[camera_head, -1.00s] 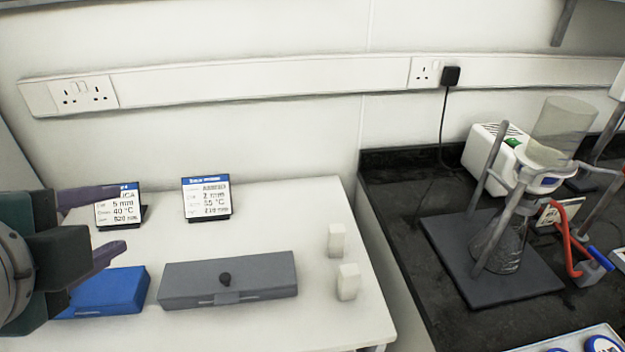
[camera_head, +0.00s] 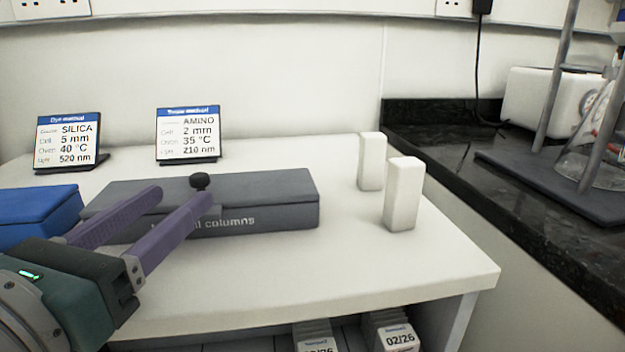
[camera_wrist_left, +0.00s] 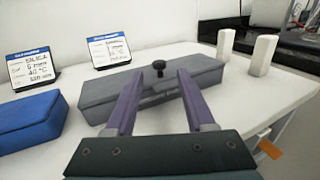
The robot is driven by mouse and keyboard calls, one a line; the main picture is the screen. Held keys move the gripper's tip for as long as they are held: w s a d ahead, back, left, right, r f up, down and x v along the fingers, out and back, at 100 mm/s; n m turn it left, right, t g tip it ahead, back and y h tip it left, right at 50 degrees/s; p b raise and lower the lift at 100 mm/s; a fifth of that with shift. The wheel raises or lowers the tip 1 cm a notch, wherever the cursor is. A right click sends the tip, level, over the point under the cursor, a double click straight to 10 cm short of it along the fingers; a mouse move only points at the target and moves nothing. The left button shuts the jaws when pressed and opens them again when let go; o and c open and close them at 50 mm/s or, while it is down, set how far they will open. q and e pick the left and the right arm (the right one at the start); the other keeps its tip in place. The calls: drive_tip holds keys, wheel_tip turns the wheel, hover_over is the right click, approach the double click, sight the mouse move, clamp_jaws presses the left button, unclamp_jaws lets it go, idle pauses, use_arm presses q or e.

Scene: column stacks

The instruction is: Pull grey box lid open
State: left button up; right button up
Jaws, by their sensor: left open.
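The grey box (camera_head: 262,199) lies shut on the white table, with a dark round knob (camera_head: 200,181) on its lid and partly hidden lettering ending in "columns" on its front. It also shows in the left wrist view (camera_wrist_left: 120,90), its knob (camera_wrist_left: 159,66) beyond and between my fingertips. My left gripper (camera_head: 183,196) is open and empty, its two purple fingers reaching over the box's front toward the knob. In the wrist view the fingers (camera_wrist_left: 156,76) stand apart with the knob between their lines. I cannot tell whether they touch the box. My right gripper is not in view.
A blue box (camera_head: 38,214) sits left of the grey one. Two sign cards, SILICA (camera_head: 68,140) and AMINO (camera_head: 188,132), stand behind. Two white blocks (camera_head: 372,160) (camera_head: 403,194) stand at right. The table's front right is clear. Labelled items (camera_head: 398,337) lie below.

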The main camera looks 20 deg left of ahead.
sight(204, 173)
use_arm(q)
drive_tip(key=w, duration=0.3)
drive_tip(key=w+a+p, duration=0.1)
drive_tip(key=w, duration=0.5)
drive_tip(key=shift+a+r, duration=0.1)
drive_tip(key=shift+a, duration=0.2)
clamp_jaws()
idle(1.0)
